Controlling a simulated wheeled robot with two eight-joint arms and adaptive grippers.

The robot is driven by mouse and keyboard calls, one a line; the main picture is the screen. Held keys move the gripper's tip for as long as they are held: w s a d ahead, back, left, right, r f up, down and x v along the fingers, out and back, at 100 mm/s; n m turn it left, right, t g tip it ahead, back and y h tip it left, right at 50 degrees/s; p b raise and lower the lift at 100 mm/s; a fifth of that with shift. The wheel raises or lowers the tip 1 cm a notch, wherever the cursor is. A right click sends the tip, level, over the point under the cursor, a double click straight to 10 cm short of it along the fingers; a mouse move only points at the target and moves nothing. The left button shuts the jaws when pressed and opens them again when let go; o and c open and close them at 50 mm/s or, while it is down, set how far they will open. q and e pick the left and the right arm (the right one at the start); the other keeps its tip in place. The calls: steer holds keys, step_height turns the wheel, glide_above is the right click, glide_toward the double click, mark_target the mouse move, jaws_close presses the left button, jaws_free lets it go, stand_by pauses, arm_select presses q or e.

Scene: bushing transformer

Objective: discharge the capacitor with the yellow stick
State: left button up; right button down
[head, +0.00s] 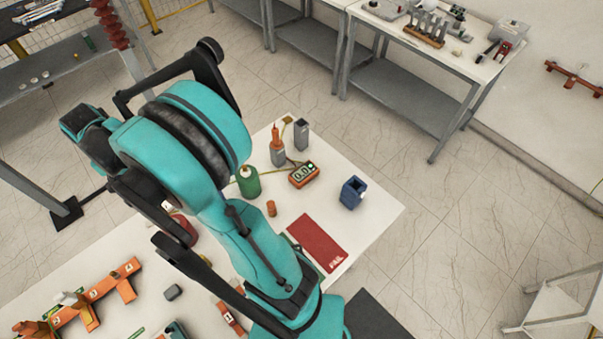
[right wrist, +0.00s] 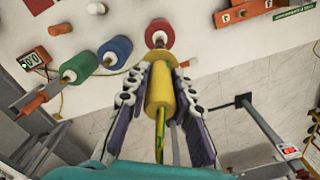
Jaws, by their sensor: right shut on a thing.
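My right gripper (right wrist: 160,75) is shut around the yellow stick (right wrist: 160,95) in the right wrist view, with a green-yellow cable at the stick's near end. The stick's far end is close to a red capacitor (right wrist: 158,35) with a white top; I cannot tell if they touch. A blue capacitor (right wrist: 114,51) and a green capacitor (right wrist: 76,70) stand to the left. The head view shows the green capacitor (head: 249,183) and part of the red one (head: 184,227). My teal arm hides the middle of the table there, with the right gripper. My left gripper is out of view.
The white table (head: 375,225) holds an orange meter (head: 303,175) reading zero, a blue holder (head: 352,192), a red FAIL mat (head: 318,243) and orange racks (head: 90,300). Metal benches (head: 430,55) stand behind.

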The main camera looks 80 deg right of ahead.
stand_by(0.3)
steer(key=shift+r+p, duration=2.4)
steer(key=shift+r, duration=1.2)
steer(key=shift+f, duration=0.1)
